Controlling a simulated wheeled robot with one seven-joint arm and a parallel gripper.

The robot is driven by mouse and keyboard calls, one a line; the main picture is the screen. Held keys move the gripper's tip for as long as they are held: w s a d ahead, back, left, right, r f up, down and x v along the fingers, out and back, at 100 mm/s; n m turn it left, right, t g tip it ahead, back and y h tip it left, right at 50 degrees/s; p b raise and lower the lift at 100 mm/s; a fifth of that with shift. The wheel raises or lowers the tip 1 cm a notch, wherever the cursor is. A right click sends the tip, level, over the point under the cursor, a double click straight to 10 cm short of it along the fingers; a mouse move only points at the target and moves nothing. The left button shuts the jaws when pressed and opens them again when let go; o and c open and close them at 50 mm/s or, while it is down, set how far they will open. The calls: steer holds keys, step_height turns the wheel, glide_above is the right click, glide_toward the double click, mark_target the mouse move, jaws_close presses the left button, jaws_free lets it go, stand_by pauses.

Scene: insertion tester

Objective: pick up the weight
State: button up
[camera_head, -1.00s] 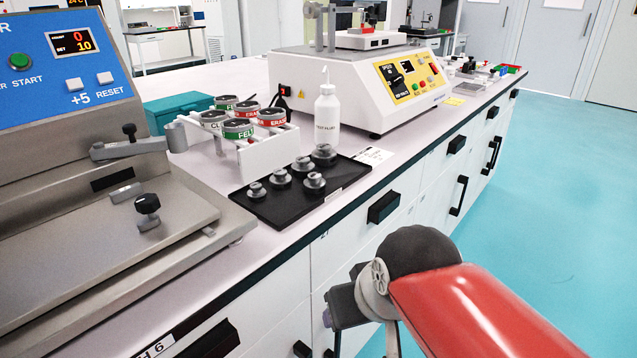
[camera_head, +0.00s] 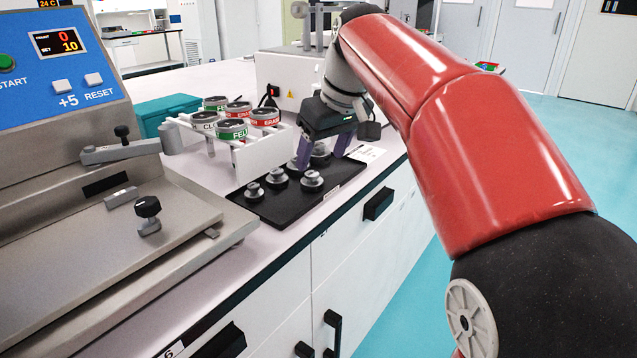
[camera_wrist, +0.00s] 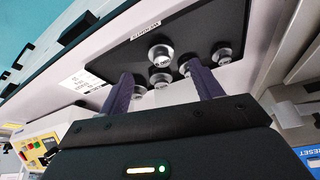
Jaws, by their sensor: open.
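Several grey knobbed weights stand on a black tray (camera_head: 275,208) on the bench. In the head view, one weight (camera_head: 254,191) is at the near left, others (camera_head: 277,177) (camera_head: 312,180) are beside it. The large weight (camera_head: 320,152) shows between the fingers of my gripper (camera_head: 322,154) at the tray's far end, and another is partly hidden by the left finger. In the wrist view, my gripper (camera_wrist: 161,72) has its fingers spread with nothing held. A weight (camera_wrist: 138,90) is near the left finger there; another weight (camera_wrist: 160,53) stands beyond the fingertips.
A white rack (camera_head: 262,157) with labelled jars stands close behind the tray. A steel tester (camera_head: 120,230) with a blue panel is at the left. A white machine (camera_head: 285,80) is behind my gripper. A white card (camera_head: 368,153) lies right of the tray.

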mark_target(312, 174)
steer(key=x, duration=0.5)
steer(key=shift+w+a+f, duration=0.25)
steer(key=shift+w+a, duration=0.05)
steer(key=shift+a, duration=0.05)
steer(key=c, duration=1.2)
